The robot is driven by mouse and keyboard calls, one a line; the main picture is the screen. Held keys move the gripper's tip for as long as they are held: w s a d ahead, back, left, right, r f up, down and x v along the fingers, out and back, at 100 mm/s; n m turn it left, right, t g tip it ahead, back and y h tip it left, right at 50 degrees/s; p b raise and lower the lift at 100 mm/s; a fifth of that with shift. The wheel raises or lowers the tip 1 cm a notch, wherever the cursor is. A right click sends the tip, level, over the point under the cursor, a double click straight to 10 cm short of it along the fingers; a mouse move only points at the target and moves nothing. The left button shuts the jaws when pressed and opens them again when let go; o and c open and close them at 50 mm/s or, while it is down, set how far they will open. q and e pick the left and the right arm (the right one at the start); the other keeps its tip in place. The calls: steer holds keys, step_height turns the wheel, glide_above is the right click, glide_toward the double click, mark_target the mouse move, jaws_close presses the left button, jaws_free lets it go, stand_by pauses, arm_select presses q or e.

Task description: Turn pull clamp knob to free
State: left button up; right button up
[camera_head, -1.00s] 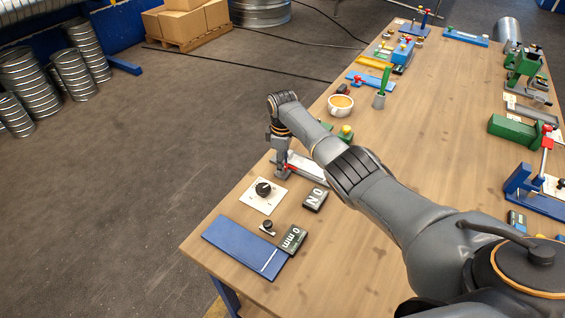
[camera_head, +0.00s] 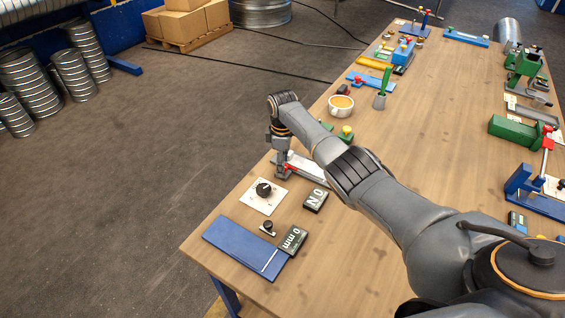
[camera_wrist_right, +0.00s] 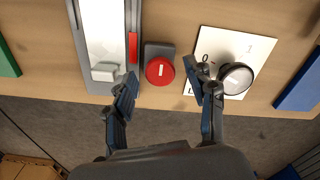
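A round red knob (camera_wrist_right: 159,70) with a white line on its face sits on a small grey block in the right wrist view. It stands beside a pale metal rail (camera_wrist_right: 105,35) that carries a red bar. My right gripper (camera_wrist_right: 160,80) is open, with one dark fingertip on each side of the red knob and visible gaps to it. In the head view my right gripper (camera_head: 281,168) points down at the near end of the rail (camera_head: 309,169) and hides most of the knob. My left gripper is not in view.
A white dial plate (camera_head: 271,207) with a black knob (camera_head: 264,189) lies close by; my right fingertip overlaps its edge in the wrist view.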

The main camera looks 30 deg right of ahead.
step_height(320, 180, up, 12)
stand_by(0.6)
stand_by(0.5)
